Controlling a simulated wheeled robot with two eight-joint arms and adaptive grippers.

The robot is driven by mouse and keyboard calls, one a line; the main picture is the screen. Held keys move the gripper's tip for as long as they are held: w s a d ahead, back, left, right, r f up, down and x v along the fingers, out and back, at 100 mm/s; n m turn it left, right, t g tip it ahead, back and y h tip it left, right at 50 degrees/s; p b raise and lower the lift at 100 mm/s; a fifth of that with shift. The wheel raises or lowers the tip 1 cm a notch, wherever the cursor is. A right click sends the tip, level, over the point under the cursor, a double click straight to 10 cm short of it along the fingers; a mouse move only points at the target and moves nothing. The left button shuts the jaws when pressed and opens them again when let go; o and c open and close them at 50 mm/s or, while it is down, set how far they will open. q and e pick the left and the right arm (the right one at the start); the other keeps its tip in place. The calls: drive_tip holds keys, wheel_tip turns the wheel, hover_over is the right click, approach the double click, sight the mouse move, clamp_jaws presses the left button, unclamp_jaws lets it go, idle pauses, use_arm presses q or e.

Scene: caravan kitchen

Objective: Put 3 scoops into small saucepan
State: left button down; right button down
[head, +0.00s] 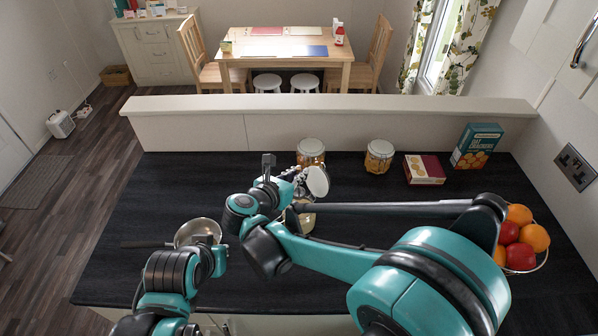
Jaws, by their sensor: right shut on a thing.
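The small saucepan (186,232) is a metal pan on the dark worktop at the left, with its dark handle pointing left. My left arm partly covers its lower right side, and my left gripper does not show. My right gripper (300,180) is above the middle of the worktop, shut on a white round piece (318,182) that looks like a jar lid held on edge. A pale jar (306,221) stands below it, mostly hidden by my right arm. Two lidded jars, one behind the gripper (310,152) and one further right (379,156), stand at the back. I see no scoop.
A red-and-cream box (424,169) and a teal cracker box (476,146) stand at the back right. A fruit bowl (543,263) is at the right edge. A raised ledge (330,105) bounds the back. The worktop's back left is clear.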

sight(298, 197)
drive_tip(key=shift+d+f+b, duration=0.1)
drive_tip(key=shift+f+b, duration=0.4)
drive_tip(key=shift+f, duration=0.4)
drive_tip(key=shift+f+b, duration=0.55)
drive_tip(key=shift+f, duration=0.15)
wheel_tip(298, 197, down, 6)
drive_tip(key=b, duration=0.5)
drive_tip(key=shift+f, duration=0.2)
drive_tip(key=shift+r+p, duration=3.45)
drive_tip(key=shift+r, duration=1.55)
drive_tip(key=shift+f, duration=0.1)
